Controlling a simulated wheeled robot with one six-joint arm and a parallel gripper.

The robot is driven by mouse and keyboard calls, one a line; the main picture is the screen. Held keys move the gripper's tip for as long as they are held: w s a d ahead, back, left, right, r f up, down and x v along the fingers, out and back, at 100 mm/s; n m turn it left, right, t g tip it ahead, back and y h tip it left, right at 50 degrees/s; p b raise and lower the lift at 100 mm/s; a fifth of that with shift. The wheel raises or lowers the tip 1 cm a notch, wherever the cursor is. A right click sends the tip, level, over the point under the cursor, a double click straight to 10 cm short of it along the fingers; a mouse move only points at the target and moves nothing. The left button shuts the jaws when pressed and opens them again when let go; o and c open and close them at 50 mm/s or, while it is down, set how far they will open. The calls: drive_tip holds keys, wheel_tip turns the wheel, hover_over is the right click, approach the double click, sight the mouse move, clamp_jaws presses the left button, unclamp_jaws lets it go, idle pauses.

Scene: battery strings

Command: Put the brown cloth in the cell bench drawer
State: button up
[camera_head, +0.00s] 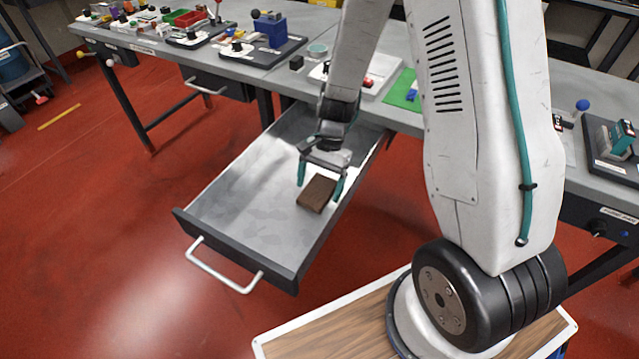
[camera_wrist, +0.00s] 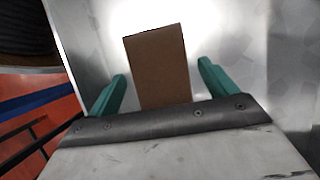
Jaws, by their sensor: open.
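The brown cloth (camera_head: 317,193) is a folded brown block inside the open cell bench drawer (camera_head: 235,205), towards its right side. My gripper (camera_head: 320,190) is open, with its teal fingers on either side of the cloth. In the wrist view the cloth (camera_wrist: 158,68) lies between and beyond the open fingers of my gripper (camera_wrist: 163,90), with gaps on both sides. The pale drawer floor (camera_wrist: 235,45) shows around it. I cannot tell whether the cloth's underside fully touches the drawer floor.
The drawer's front handle (camera_head: 222,267) faces the red floor (camera_head: 120,225). The grey bench (camera_head: 225,70) above carries trays, small parts and a green mat (camera_head: 402,92). A second, closed drawer (camera_head: 215,83) is further left. The drawer's left half is bare.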

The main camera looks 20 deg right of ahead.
drive_tip(key=v, duration=1.1)
wheel_tip(320, 180, up, 8)
drive_tip(key=n, duration=0.2)
hover_over(331, 186)
drive_tip(key=s+r+n+t+h, duration=0.1)
drive_tip(key=s+r+n, duration=0.3)
drive_tip(key=s, duration=0.6)
drive_tip(key=s+r+n+t+h, duration=0.2)
drive_tip(key=s+r+n+t, duration=0.1)
drive_tip(key=s+r, duration=0.5)
drive_tip(key=shift+s+d+r+n+h, duration=0.2)
drive_tip(key=shift+s+n+h, duration=0.1)
drive_tip(key=shift+s+n, duration=0.7)
